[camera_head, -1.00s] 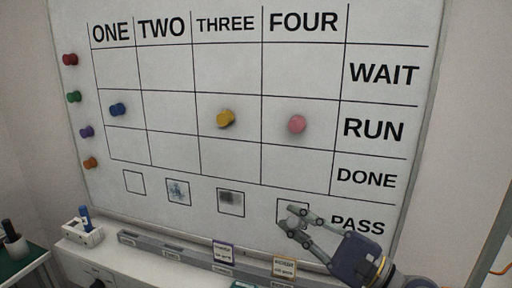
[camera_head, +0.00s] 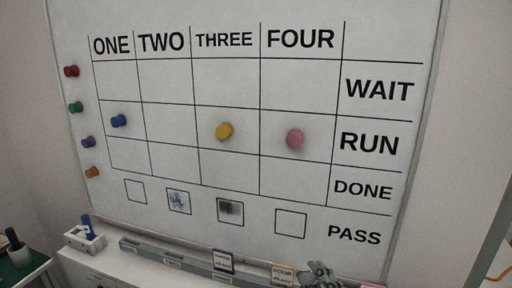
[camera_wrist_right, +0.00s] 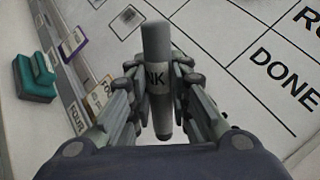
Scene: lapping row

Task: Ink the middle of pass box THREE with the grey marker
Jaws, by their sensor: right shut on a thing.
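Pass box THREE (camera_head: 230,210) is a small square low on the whiteboard (camera_head: 365,210), with a dark grey smudge of ink inside it. My right gripper (camera_head: 322,270) is at the bottom edge of the head view, below and right of that box and apart from it. In the right wrist view the right gripper (camera_wrist_right: 157,68) is shut on the grey marker (camera_wrist_right: 156,42), which shows part of an "INK" label. I cannot make out the marker in the head view. A smudged box (camera_wrist_right: 128,15) shows beyond it in the wrist view. My left gripper is not in view.
Several magnets, including a yellow one (camera_head: 224,131), are on the board. The tray ledge (camera_head: 190,264) carries small tags. A green block (camera_wrist_right: 35,78) shows in the wrist view.

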